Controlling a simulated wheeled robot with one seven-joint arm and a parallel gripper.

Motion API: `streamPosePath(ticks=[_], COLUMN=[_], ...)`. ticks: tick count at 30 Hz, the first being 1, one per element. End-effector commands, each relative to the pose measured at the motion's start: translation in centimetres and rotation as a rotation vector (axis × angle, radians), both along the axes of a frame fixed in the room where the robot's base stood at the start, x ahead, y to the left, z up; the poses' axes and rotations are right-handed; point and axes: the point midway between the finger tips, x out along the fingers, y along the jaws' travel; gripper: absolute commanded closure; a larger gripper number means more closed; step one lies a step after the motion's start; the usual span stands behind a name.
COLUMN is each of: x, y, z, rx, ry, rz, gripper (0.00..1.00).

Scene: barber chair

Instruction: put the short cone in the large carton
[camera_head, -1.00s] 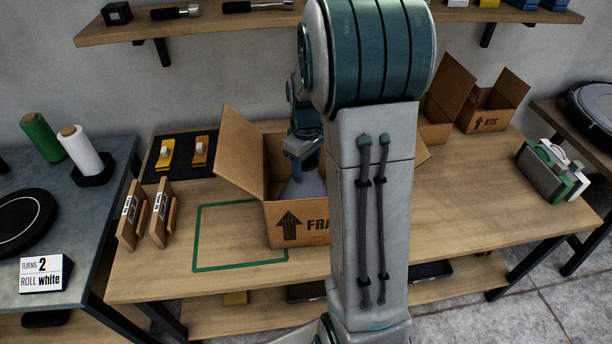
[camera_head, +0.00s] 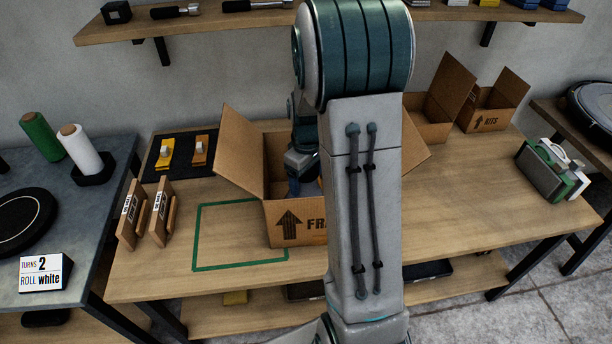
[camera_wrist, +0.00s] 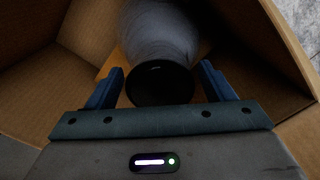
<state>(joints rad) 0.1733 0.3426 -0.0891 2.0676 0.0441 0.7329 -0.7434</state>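The short cone (camera_wrist: 160,35) is grey-blue with a dark round end (camera_wrist: 160,83), seen in the wrist view between the two blue fingers of my gripper (camera_wrist: 161,72). The large carton (camera_head: 288,224) is brown and open, with an arrow and partly hidden lettering. My gripper is down inside it, and carton walls (camera_wrist: 28,95) surround the cone in the wrist view. Whether the cone touches the carton floor is hidden. My arm hides the carton's right part in the head view.
An orange patch (camera_wrist: 112,62) shows beside the cone inside the carton. A green outlined square (camera_head: 197,235) and two wooden holders (camera_head: 130,215) are left of the carton. Smaller cartons (camera_head: 492,115) stand behind right. The workbench's right side (camera_head: 460,200) is largely clear.

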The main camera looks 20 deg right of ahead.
Motion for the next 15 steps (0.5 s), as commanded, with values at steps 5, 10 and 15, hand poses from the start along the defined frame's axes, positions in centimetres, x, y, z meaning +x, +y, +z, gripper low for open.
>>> streamPosePath(ticks=[5, 10, 15], x=[0.0, 0.1, 0.1], y=[0.0, 0.0, 0.0], z=[0.5, 3.2, 7.1], rx=[0.000, -0.001, -0.001], ry=[0.000, -0.006, -0.006], rz=[0.000, 0.001, 0.001], gripper=[0.25, 0.25, 0.25])
